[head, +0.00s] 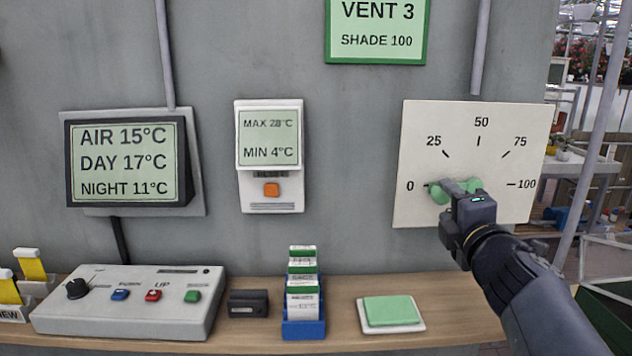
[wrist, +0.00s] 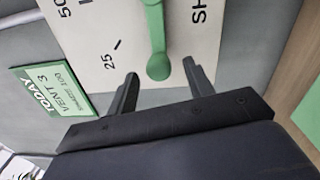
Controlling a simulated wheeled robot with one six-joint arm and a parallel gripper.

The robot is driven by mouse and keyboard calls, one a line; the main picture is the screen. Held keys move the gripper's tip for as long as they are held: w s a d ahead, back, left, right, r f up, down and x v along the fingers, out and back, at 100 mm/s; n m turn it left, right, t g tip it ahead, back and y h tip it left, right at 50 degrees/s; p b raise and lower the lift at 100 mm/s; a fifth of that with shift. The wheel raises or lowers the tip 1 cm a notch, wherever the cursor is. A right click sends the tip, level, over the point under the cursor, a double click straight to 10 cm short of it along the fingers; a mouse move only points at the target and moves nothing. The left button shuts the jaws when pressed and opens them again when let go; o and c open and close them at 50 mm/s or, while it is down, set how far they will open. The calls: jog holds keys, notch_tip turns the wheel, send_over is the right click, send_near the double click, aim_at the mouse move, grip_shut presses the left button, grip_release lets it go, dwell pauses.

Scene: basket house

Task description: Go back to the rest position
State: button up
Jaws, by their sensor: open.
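My gripper (head: 452,187) is in front of the white dial board (head: 427,124), over the lower middle of its scale. The board bears a green lever, whose left end (head: 437,194) shows close to the 0 mark; the gripper covers part of it. In the wrist view the two dark fingers of my gripper (wrist: 161,84) stand apart, with the rounded end of the green lever (wrist: 158,66) in the gap between them. I cannot tell whether either finger touches it. My arm reaches in from the lower right.
Below the board is a wooden shelf (head: 345,328) with a control box (head: 130,312), a blue card holder (head: 303,328) and a green pad (head: 390,311). A thermometer display (head: 270,140) and a larger screen (head: 125,160) are on the wall. A pole (head: 600,120) rises at the right.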

aim_at(445, 195)
jog(key=w, duration=0.4)
jog(key=shift+w+a+b, duration=0.15)
jog(key=shift+w+b, duration=0.1)
jog(key=shift+b, duration=0.05)
jog(key=shift+r+m+p, duration=0.4)
jog(key=shift+r+p, duration=0.15)
jog(key=shift+p, duration=0.15)
jog(key=shift+s+r, duration=0.15)
jog(key=shift+r, duration=0.05)
jog(key=shift+r+m+p, duration=0.1)
jog(key=shift+m+p, duration=0.45)
jog(key=shift+m, duration=0.15)
